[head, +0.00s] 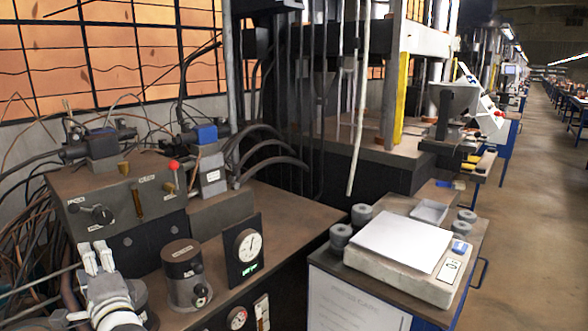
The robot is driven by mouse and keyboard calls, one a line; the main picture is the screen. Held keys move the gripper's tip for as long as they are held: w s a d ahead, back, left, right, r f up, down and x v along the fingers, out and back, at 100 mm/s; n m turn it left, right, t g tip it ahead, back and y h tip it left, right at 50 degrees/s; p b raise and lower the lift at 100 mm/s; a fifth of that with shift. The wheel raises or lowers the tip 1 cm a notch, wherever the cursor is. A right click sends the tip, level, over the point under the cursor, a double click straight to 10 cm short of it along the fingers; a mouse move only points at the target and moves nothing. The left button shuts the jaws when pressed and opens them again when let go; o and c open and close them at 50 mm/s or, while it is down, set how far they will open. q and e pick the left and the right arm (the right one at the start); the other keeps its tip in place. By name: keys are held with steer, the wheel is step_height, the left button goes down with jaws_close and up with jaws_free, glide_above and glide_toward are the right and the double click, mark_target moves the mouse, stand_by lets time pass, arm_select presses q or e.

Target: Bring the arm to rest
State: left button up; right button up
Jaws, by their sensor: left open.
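My left gripper (95,250) shows at the lower left of the head view, its two pale fingers pointing up and apart. Nothing shows between the fingers. It is in front of the grey machine block (125,190) with knobs and a red-tipped lever. A dark round canister (182,260) stands to its right. I cannot tell the exact gap between gripper and block. My right gripper is not in view.
A scale with a white plate (402,240) sits on a cart at the lower right, with grey cylinders (341,236) around it. A gauge panel (244,250) stands on the bench. Cables and hoses (30,235) crowd the left. An open aisle (530,230) runs along the right.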

arm_select(q)
steer(key=s+d+f+n+g+h, duration=0.1)
steer(key=s+d+f+n+h, duration=0.15)
steer(key=f, duration=0.35)
steer(key=s+d+f+n+g+h, duration=0.1)
steer(key=s+f+n+g+h, duration=0.1)
steer(key=s+f, duration=0.35)
steer(key=s+d+f+n+g+h, duration=0.1)
steer(key=s+d+f+n+h, duration=0.1)
steer(key=f, duration=0.5)
steer(key=s+d+f+n+g+h, duration=0.1)
steer(key=s+d+f+g+h, duration=0.1)
steer(key=s+d+f, duration=0.4)
steer(key=s+d+f+n+g+h, duration=0.2)
steer(key=s+d+h, duration=0.15)
steer(key=s, duration=0.45)
steer(key=s+d+f+n+g+h, duration=0.1)
steer(key=s+d+f+g+h, duration=0.15)
steer(key=s+d+f, duration=0.4)
steer(key=s+a+f+g, duration=0.1)
steer(key=s+f, duration=0.1)
steer(key=f, duration=1)
steer(key=s+a+f, duration=0.1)
steer(key=f, duration=1.1)
steer(key=s+a+f+g, duration=0.1)
steer(key=s+a+f, duration=0.1)
steer(key=s+f, duration=1.2)
steer(key=shift+s+a+f+y, duration=0.3)
steer(key=shift+s+f+y, duration=0.15)
steer(key=shift+s, duration=0.75)
